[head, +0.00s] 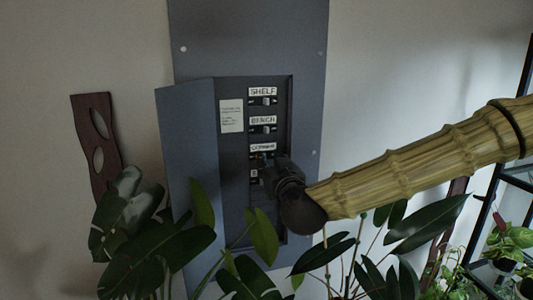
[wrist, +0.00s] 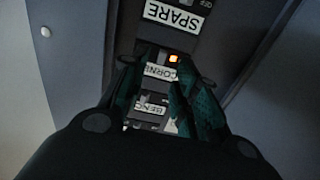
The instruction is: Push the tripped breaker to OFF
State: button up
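The grey breaker panel (head: 245,35) is on the wall with its door (head: 187,140) swung open to the left. Labels SHELF, BENCH and CORNER (head: 263,147) run down it, each with a breaker below. A small orange light (wrist: 174,58) glows in the wrist view between the CORNER label (wrist: 160,72) and the SPARE label (wrist: 174,16), at the CORNER breaker. My gripper (head: 268,168) is at this breaker and covers much of it in the head view. In the wrist view my gripper (wrist: 155,65) has its fingers apart, with nothing visibly held. The lever's position and any contact cannot be made out.
Large-leaved plants (head: 130,235) stand below and in front of the panel on both sides. A dark wooden plaque (head: 97,140) is on the wall at left. A dark-framed shelf (head: 490,215) with potted plants is at right. The wall above right is clear.

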jog(key=shift+p+x, duration=0.65)
jog(key=shift+x, duration=1.2)
